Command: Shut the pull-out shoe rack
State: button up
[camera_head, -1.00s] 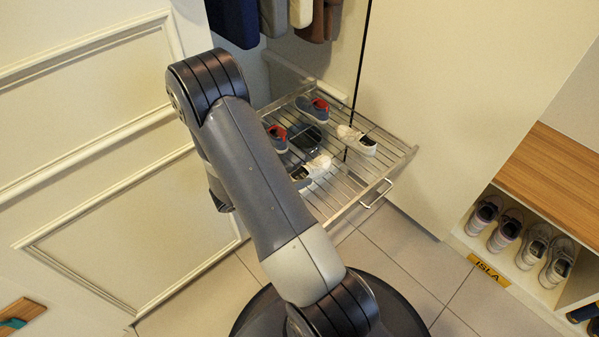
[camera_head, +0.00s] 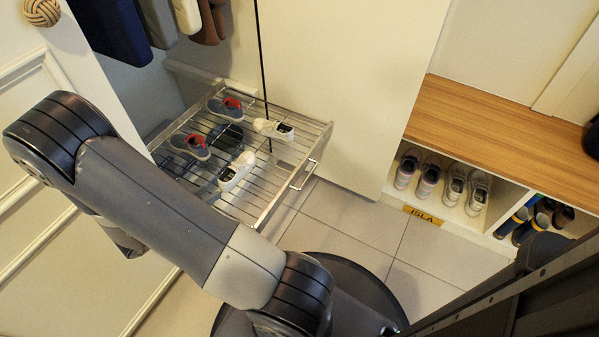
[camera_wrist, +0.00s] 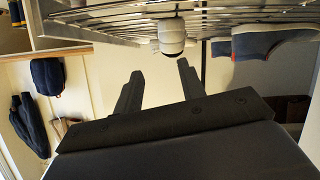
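The pull-out shoe rack (camera_head: 262,203) is a silver wire shelf, standing out from the open closet. Its bar handle (camera_head: 303,175) is on the front edge. On it are two navy shoes with red linings (camera_head: 227,108) and two white shoes (camera_head: 237,171). In the wrist view the rack's wires (camera_wrist: 110,14) cross the top, with a white shoe (camera_wrist: 172,37) and a dark shoe (camera_wrist: 275,38). My gripper (camera_wrist: 158,84) shows there with its two fingers apart and nothing between them, near the rack; I cannot tell the exact gap. The head view does not show my gripper.
Clothes (camera_head: 150,22) hang above the rack. A pale closet panel (camera_head: 345,90) stands beside it. A wooden-topped shoe bench (camera_head: 500,135) with several shoes below is on the right. Tiled floor (camera_head: 350,222) is clear between rack and bench. A white panelled door (camera_head: 40,75) is at left.

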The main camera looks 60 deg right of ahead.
aim_at(268, 213)
jog(key=k+l+z, duration=0.15)
jog(key=k+z, duration=0.35)
jog(key=j+z, duration=0.2)
jog(key=z, duration=0.25)
jog(key=i+j+z, duration=0.1)
jog(key=j+z, duration=0.2)
jog(key=z, duration=0.15)
jog(key=j+z, duration=0.25)
jog(key=z, duration=0.2)
jog(key=i, duration=0.4)
jog(key=i+j+z, duration=0.15)
jog(key=j, duration=0.15)
jog(key=i+j+z, duration=0.1)
jog(key=j, duration=0.25)
jog(key=i, duration=0.05)
